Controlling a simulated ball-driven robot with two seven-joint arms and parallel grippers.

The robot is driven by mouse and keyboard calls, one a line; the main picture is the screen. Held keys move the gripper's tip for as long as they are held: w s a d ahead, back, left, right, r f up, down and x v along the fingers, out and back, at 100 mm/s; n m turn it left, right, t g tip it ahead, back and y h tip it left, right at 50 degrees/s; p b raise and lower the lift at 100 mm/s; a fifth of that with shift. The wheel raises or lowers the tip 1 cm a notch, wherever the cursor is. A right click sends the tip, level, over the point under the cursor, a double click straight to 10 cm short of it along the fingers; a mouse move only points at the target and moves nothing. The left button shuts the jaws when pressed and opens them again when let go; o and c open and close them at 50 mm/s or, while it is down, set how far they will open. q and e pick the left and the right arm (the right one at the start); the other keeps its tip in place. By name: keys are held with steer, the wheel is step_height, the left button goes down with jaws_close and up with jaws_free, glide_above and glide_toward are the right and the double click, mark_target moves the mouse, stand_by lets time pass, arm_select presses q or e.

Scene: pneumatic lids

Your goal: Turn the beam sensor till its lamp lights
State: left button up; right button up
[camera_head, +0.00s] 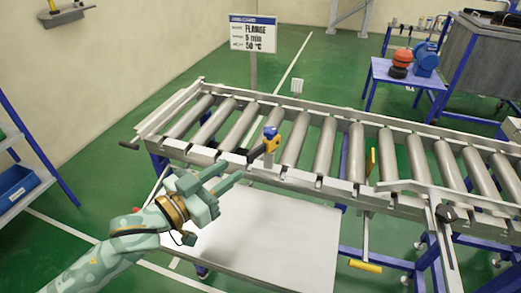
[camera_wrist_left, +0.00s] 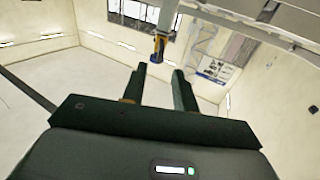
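The beam sensor (camera_head: 271,139) is a small yellow body with a blue top, mounted on the near rail of the roller conveyor. A dark bracket runs beside it. In the left wrist view the yellow-and-blue sensor (camera_wrist_left: 159,46) appears just beyond the fingertips, roughly in line with the gap between them. I cannot make out a lit lamp on it. My left gripper (camera_head: 233,172) is open and empty, to the left of and nearer than the sensor, its fingers pointing towards it. The open fingers also show in the left wrist view (camera_wrist_left: 159,74). My right gripper is not in view.
The roller conveyor (camera_head: 190,152) spans the middle. A pale plate (camera_head: 270,240) lies below its near side. A sign (camera_head: 253,34) stands behind. A blue table (camera_head: 400,76) with red and blue parts is at the back right. A yellow-handled lever (camera_head: 365,266) hangs at the front.

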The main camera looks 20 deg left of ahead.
mark_target(265, 146)
arm_select(q)
steer(key=b+x, duration=0.1)
steer(key=x, duration=0.8)
steer(key=shift+w+f, duration=0.1)
steer(key=shift+w+d+b, duration=0.25)
steer(key=shift+w+b, duration=0.1)
steer(key=shift+w, duration=0.2)
